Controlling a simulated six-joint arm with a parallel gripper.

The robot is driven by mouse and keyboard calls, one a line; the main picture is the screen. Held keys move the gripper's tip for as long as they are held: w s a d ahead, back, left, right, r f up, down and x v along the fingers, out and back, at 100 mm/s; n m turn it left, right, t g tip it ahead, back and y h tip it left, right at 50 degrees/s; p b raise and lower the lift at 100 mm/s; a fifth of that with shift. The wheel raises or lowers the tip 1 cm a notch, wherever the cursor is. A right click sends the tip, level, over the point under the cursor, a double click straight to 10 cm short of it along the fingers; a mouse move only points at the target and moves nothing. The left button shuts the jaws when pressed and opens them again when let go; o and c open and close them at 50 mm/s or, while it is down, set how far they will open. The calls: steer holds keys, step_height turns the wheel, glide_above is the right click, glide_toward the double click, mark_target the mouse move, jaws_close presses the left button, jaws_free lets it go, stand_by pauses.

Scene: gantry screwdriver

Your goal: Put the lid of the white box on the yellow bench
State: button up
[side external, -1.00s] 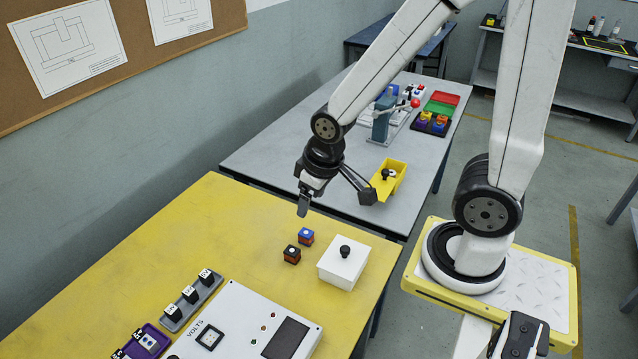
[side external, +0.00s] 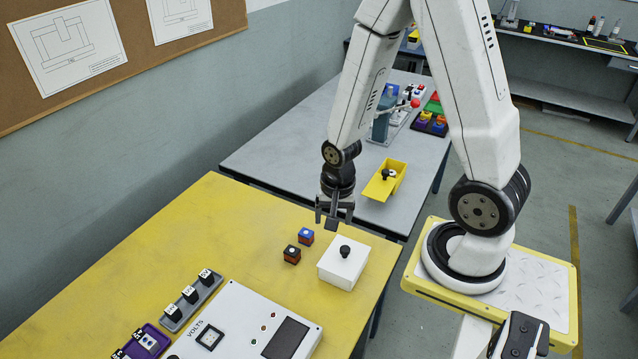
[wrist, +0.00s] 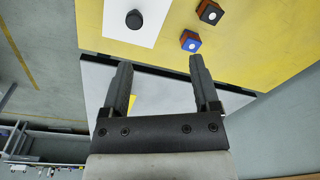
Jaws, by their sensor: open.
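The white box (side external: 341,270) stands near the right edge of the yellow bench (side external: 215,235). Its lid (side external: 350,256) lies on top, with a round black knob (side external: 345,251) in the middle. In the wrist view the lid (wrist: 152,28) and knob (wrist: 134,19) show at the upper left. My gripper (side external: 333,222) is open and empty, pointing down above the bench's back right edge, beyond the box and apart from it. In the wrist view its two fingers (wrist: 158,72) are spread wide with nothing between them.
Two small blocks, one blue-topped (side external: 306,237) and one black-topped (side external: 292,254), sit left of the box. A panel marked VOLTS (side external: 245,325) lies in front. The bench is clear at the back left. A grey table (side external: 270,150) with a yellow bin (side external: 385,180) stands behind.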

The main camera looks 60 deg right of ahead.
mark_target(345, 248)
steer(key=f+m, duration=0.1)
steer(key=m, duration=0.1)
steer(key=s+d+f+m, duration=0.1)
steer(key=f+m, duration=0.1)
steer(key=s+d+f+m, duration=0.1)
steer(key=shift+s+d+f+m+g, duration=0.1)
steer(key=shift+f+m+g, duration=0.1)
steer(key=shift+m+g, duration=0.2)
steer(key=shift+f, duration=1.3)
steer(key=shift+s+f, duration=0.1)
steer(key=shift+f, duration=2.5)
jaws_close()
